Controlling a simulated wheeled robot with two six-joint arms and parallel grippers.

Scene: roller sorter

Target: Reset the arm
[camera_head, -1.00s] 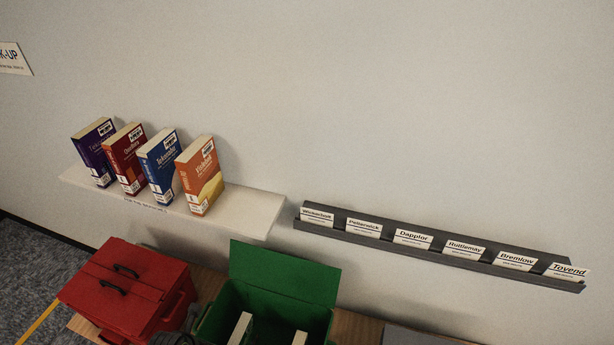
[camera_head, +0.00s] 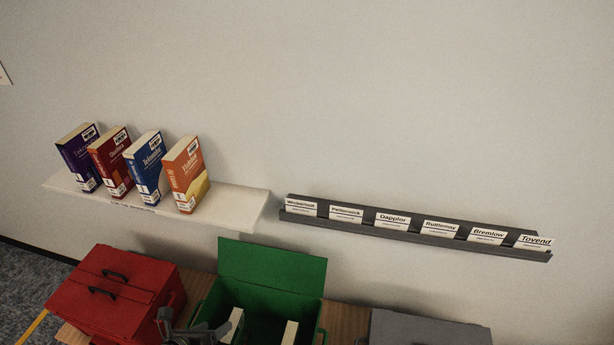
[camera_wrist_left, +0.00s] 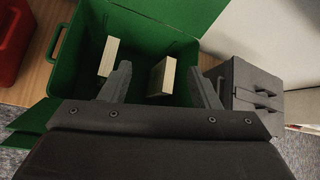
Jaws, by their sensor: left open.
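My left gripper (camera_head: 188,328) shows at the bottom edge of the head view, in front of the open green box (camera_head: 272,270) and to the right of the red box. In the left wrist view its two dark fingers (camera_wrist_left: 158,69) are spread apart with nothing gripped between them. They are over the near side of the green box (camera_wrist_left: 75,70). Inside that box stand two pale book-like blocks, one at the left (camera_wrist_left: 108,57) and one at the right (camera_wrist_left: 161,77). My right gripper is not in view.
A closed red box (camera_head: 112,295) stands left, a closed grey box (camera_head: 425,329) right, on a wooden table (camera_head: 345,322). Above, a white wall shelf (camera_head: 235,207) holds several books (camera_head: 185,175). A dark rail (camera_head: 415,228) with several name cards is on the wall.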

